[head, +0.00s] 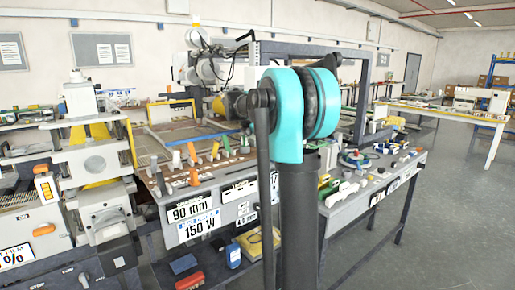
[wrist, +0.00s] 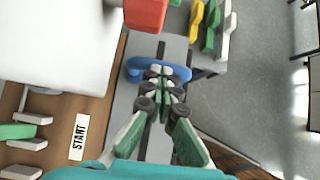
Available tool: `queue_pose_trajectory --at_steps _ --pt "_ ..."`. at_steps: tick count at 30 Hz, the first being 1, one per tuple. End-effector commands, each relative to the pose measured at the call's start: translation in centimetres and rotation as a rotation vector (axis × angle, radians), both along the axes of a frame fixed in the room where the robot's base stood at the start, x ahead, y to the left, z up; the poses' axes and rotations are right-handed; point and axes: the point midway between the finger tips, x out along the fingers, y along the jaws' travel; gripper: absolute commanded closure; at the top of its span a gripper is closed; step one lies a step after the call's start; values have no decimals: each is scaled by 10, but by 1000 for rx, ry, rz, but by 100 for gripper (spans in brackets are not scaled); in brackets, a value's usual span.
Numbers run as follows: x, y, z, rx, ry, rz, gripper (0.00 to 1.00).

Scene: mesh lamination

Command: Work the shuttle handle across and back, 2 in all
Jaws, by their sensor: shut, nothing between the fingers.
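In the wrist view a blue rounded bar (wrist: 135,68) lies crosswise over a grey rail or plate. It may be the shuttle handle; no label on it shows. My gripper (wrist: 157,84) has its green-and-white fingers brought together, with nothing held. The fingertips overlap the middle of the blue bar in the picture and hide part of it. I cannot tell whether they touch it. I cannot make out the gripper or the blue bar in the head view, where my own teal joint and dark link block the middle.
In the wrist view a START label (wrist: 79,137) is at lower left, below a large white block (wrist: 60,45). A red block (wrist: 146,14) is beyond the bar.

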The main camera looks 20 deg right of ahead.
Motion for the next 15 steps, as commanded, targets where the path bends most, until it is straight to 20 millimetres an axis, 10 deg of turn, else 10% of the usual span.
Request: queue_pose_trajectory --at_steps 15 --pt "12 -33 -1 1 0 0 100"
